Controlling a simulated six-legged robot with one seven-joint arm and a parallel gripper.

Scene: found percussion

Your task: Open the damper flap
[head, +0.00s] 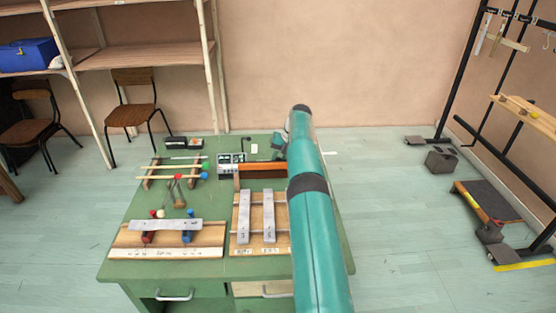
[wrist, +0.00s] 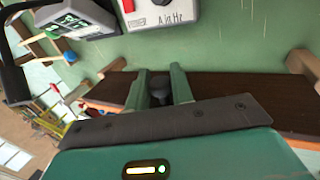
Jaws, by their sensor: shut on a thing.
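The damper flap seems to be the long dark brown panel (wrist: 240,98) with an orange edge, crossing the wrist view. In the head view it shows as an orange-brown strip (head: 260,171) at the back of the green table, partly hidden behind my teal arm. My gripper (wrist: 160,84) has its two green fingers on either side of a small dark knob (wrist: 160,90) at the panel. The fingers are shut on this knob. In the head view my arm hides most of my gripper. How far the flap is tilted is hard to tell.
An electronic box with a red knob (wrist: 165,14) and a grey meter with a display (wrist: 75,20) stand close beyond the panel. Metal bars on wooden boards (head: 256,215) and several mallets (head: 180,170) lie on the green table (head: 170,270).

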